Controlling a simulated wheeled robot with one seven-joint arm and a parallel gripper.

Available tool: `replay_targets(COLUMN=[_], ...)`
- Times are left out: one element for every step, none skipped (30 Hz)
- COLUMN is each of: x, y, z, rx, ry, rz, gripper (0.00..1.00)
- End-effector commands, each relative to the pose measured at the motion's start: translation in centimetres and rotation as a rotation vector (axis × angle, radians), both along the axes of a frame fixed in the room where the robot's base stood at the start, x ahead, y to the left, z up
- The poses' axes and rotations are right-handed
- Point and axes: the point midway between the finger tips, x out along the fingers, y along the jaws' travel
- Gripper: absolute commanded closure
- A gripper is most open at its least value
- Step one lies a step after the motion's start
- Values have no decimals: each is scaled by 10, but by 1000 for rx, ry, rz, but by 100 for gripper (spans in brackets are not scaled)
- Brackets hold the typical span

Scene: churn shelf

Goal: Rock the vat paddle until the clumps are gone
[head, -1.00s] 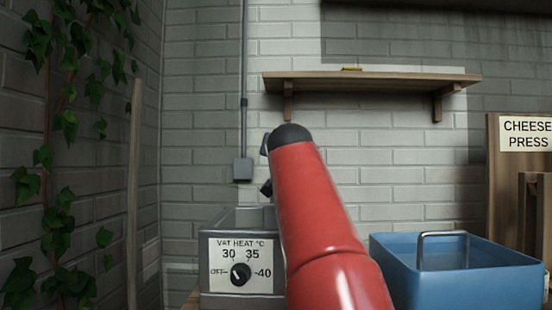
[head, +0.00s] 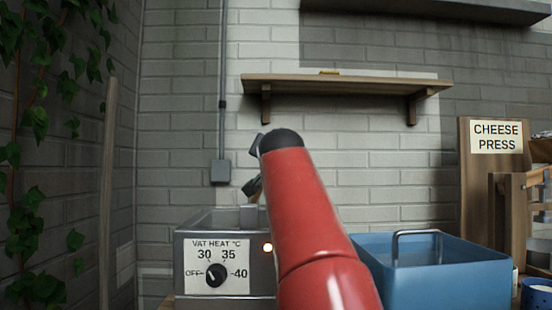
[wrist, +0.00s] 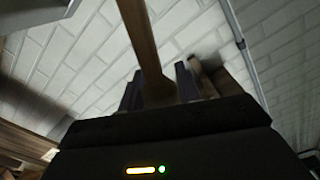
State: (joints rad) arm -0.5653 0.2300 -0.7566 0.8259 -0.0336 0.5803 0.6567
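The vat (head: 250,304) is a grey metal box at the lower middle of the head view. In the head view my red arm hides most of the gripper and paddle, above the vat's back right. The vat's contents and any clumps are out of sight.
A blue basin (head: 440,282) with a metal handle stands right of the vat. A wooden cheese press (head: 475,195) is at the far right, with a blue cup (head: 535,295) below. A wooden shelf (head: 340,87) hangs above. Ivy (head: 40,120) and a pole (head: 107,190) are at left.

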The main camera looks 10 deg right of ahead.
Motion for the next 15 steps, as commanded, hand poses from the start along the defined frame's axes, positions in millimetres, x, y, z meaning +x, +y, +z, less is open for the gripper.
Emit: replay_targets(x=[0,0,0,0,0,0,0,0,0,0,0,-1,-3,-5,-9], y=[0,0,0,0,0,0,0,0,0,0,0,1,1,2,4], z=[0,0,0,0,0,0,0,0,0,0,0,0,-1,-1,-2], rx=[-1,-1,0,0,0,0,0,0,0,0,0,0,0,1,0], ry=[0,0,0,0,0,0,0,0,0,0,0,0,-1,-2,-3], rz=[0,0,0,0,0,0,0,0,0,0,1,1,2,4,4], gripper=[59,55,50,49,49,49,49,49,49,49,49,49,49,49,49])
